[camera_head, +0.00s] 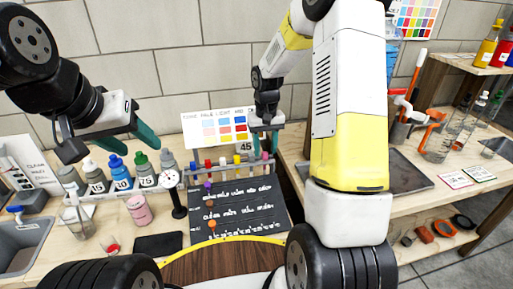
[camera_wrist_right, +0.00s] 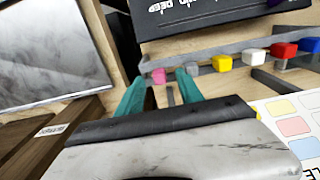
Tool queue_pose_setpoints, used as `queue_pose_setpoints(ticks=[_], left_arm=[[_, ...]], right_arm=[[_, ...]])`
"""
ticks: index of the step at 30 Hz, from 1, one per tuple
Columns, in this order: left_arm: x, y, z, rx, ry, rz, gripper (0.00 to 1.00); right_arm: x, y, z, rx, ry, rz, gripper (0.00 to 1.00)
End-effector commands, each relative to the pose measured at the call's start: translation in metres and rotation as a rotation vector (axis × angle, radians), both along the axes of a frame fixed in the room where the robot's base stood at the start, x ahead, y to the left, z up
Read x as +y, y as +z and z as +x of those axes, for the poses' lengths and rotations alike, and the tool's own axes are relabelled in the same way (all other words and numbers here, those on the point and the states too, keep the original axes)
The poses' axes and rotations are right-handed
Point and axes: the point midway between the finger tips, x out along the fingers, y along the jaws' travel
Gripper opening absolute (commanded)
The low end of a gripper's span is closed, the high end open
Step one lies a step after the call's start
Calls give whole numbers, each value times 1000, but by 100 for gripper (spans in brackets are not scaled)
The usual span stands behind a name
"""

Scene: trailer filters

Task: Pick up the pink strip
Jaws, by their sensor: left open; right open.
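The pink strip has a small pink end (camera_wrist_right: 159,76) at the left end of a row of coloured ends on a grey rack (camera_wrist_right: 228,61) in the right wrist view. In the head view its pink end (camera_head: 265,156) is at the right end of the row. My right gripper (camera_wrist_right: 160,92) is open, with its teal fingers pointing at the rack and the pink end showing between them. Contact cannot be told. In the head view my right gripper (camera_head: 264,143) is just above the rack. My left gripper (camera_head: 108,143) is open and empty above the bottles at the left.
White, yellow, red and blue ends stand along the rack. A black board (camera_head: 238,211) lies before it and a colour chart (camera_head: 217,128) stands behind. A grey tray (camera_head: 405,170) lies right.

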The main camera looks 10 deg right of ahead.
Motion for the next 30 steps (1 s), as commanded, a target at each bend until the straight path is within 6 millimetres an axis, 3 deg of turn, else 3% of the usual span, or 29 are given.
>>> queue_pose_setpoints(ticks=[10, 17, 30], left_arm=[[0, 0, 0, 0, 0, 0, 53], [0, 0, 0, 0, 0, 0, 53], [0, 0, 0, 0, 0, 0, 53]], right_arm=[[0, -10, 0, -1, 1, 0, 44], [0, -9, 0, -1, 1, 0, 0], [0, -6, 0, -2, 1, 0, 0]])
